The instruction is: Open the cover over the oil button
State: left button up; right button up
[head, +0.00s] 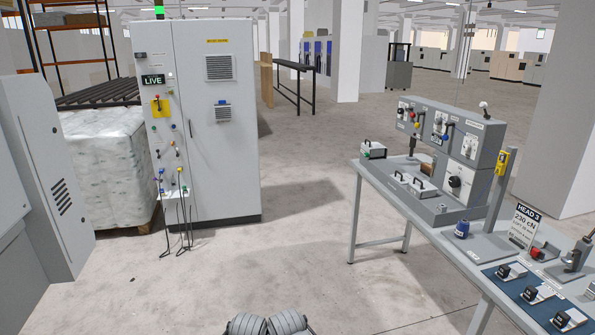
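No label naming the oil button is readable at this size, so I cannot tell which cover is over it. A grey control unit (450,140) with knobs and dials stands on the bench at the right. A small box with a black handle and a green spot (373,149) sits at the unit's left end. Two similar handled pieces, one on the left (397,176) and one on the right (422,188), lie on the unit's low front ledge. They may be covers; they look closed down.
A tall "LIVE" cabinet (215,150) with dangling cables stands at the left. The floor (300,235) between is clear.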

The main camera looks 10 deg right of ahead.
aim_at(429, 190)
jog(key=i+j+z, duration=0.1)
jog(key=i+z, duration=0.25)
jog(key=i, duration=0.15)
jog(key=i+j+z, duration=0.3)
jog(key=i, duration=0.15)
jog(key=i+j+z, duration=1.3)
jog(key=j+z, duration=0.2)
jog(key=j, duration=0.15)
